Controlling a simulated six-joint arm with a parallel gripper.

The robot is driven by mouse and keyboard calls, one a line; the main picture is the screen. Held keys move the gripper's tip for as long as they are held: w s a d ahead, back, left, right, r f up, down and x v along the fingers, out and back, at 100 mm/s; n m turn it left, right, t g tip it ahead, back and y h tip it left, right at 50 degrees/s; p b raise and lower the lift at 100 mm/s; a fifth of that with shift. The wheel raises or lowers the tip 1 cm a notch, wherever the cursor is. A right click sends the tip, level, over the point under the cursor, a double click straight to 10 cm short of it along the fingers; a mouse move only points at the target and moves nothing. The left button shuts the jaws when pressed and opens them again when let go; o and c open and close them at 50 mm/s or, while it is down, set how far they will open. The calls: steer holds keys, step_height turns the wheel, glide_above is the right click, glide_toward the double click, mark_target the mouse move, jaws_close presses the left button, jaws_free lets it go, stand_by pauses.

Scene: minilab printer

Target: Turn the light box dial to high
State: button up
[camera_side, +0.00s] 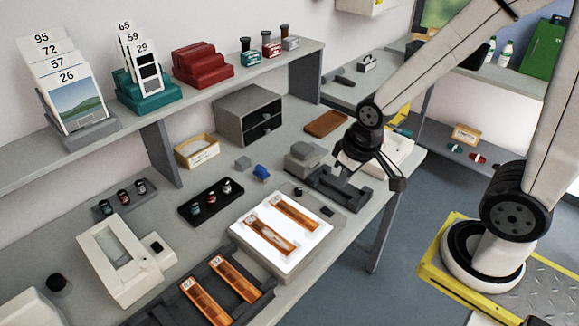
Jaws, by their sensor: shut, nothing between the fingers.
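The light box (247,245) is a flat box with a brightly lit white top, on the bench near the middle. Two orange film strips (296,212) lie on its lit face. A small dark round knob (298,191) shows near its far edge, and a small dark piece (327,211) shows near its right corner. I cannot tell which is the dial, nor read any setting. My gripper (346,172) is shut and empty.
The dark grey device (325,184) stands close behind the light box. A black holder (230,264) with orange strips lies in front. A tray of small bottles (209,206) and a blue object (262,172) are left and behind. A shelf (235,70) runs above the bench.

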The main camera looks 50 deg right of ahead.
steer(key=o, duration=0.7)
steer(key=shift+w, duration=0.1)
steer(key=shift+o, duration=1.1)
steer(key=shift+w+f+n, duration=0.1)
steer(key=shift+w+n, duration=0.1)
steer(key=shift+n, duration=0.3)
steer(key=n+h, duration=0.4)
steer(key=n, duration=1.8)
glide_toward(298, 189)
steer(key=shift+w+d+f+g, duration=0.15)
steer(key=shift+w+f+g, duration=0.15)
steer(key=shift+f, duration=0.15)
steer(key=shift+f, duration=0.15)
steer(key=shift+x, duration=3.8)
steer(key=shift+c, duration=0.3)
